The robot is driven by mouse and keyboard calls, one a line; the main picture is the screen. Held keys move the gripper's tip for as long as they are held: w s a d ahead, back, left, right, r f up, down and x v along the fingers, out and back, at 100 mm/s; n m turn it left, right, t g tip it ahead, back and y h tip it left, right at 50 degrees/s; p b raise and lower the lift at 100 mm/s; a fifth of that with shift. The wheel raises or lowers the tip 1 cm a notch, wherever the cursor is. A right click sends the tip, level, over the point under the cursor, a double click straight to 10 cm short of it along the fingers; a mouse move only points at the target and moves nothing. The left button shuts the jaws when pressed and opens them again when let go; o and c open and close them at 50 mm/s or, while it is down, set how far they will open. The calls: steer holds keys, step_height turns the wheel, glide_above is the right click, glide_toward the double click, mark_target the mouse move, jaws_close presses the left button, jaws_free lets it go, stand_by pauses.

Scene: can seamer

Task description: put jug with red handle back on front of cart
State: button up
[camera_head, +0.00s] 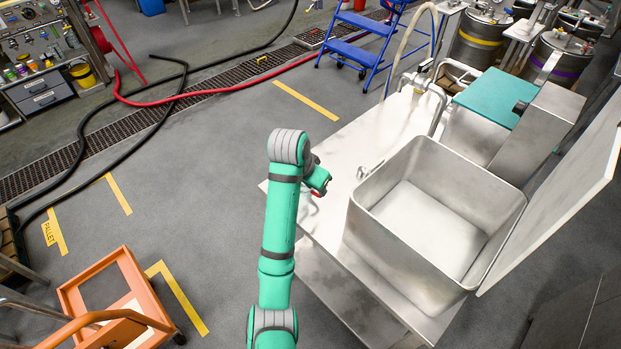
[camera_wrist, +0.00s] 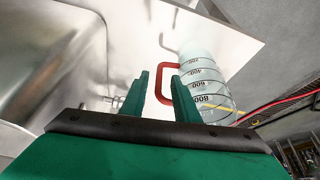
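The jug (camera_wrist: 208,85) is clear, with dark volume marks and a red handle (camera_wrist: 166,70). In the wrist view it stands at the edge of a pale metal surface, right of centre. My gripper (camera_wrist: 160,85) is open, its two green fingers apart. The red handle shows in the gap between them; I cannot tell whether either finger touches it. An orange cart (camera_head: 72,298) stands at the lower left.
A deep steel basin (camera_head: 375,222) sits on the steel bench (camera_head: 335,150), with a raised panel (camera_head: 570,200) at its right. Hoses and a floor grate cross the floor behind. A blue step ladder (camera_head: 355,50) stands at the back. Floor between cart and bench is mostly clear.

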steer(key=v, duration=0.7)
steer(key=shift+r, duration=0.1)
stand_by(0.6)
